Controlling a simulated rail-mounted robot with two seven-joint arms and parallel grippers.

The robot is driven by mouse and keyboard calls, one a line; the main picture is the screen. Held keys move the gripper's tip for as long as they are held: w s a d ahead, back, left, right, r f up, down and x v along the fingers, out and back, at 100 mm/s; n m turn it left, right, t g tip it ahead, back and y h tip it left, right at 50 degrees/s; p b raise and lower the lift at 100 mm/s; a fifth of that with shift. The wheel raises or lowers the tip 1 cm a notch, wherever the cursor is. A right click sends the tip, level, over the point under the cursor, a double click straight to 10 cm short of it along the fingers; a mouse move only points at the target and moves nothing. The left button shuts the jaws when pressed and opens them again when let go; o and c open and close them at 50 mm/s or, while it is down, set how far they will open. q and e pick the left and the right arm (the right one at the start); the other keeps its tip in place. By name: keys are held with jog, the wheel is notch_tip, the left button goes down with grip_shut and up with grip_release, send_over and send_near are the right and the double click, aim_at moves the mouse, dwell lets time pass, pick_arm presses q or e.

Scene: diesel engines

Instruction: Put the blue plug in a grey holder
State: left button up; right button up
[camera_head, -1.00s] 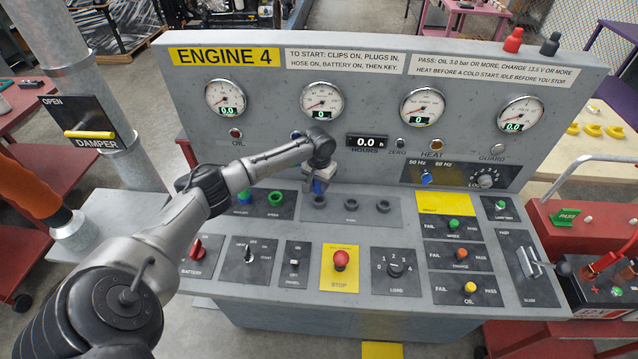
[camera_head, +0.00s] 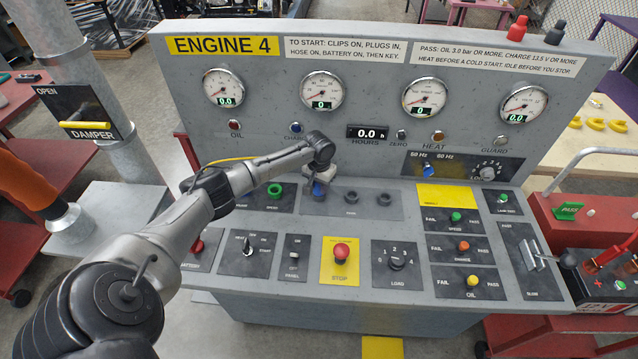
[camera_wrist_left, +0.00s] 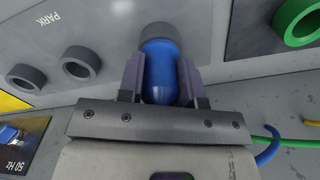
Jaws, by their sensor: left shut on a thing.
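The blue plug (camera_head: 319,189) is between the fingers of my left gripper (camera_head: 320,178), over the leftmost grey holder on the PARK panel (camera_head: 367,213). In the left wrist view, the jaws (camera_wrist_left: 160,85) are shut on the plug (camera_wrist_left: 158,72). Its far end lines up with the grey holder ring (camera_wrist_left: 160,34) and meets it in the picture; how deep it sits cannot be told. Two other grey holders, the middle one (camera_head: 351,198) and the right one (camera_head: 384,199), are empty. My right gripper is out of view.
A green ring socket (camera_head: 275,191) is just left of the gripper. The upright gauge panel (camera_head: 270,120) stands behind. A red stop button (camera_head: 341,251) and load knob (camera_head: 396,257) are in front. A yellow cable (camera_head: 225,161) shows by my arm.

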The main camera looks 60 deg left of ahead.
pick_arm(q)
jog(key=o, duration=1)
jog(key=shift+r, duration=0.1)
notch_tip(320, 180, up, 12)
jog(key=shift+p, duration=0.45)
jog(key=shift+r, duration=0.8)
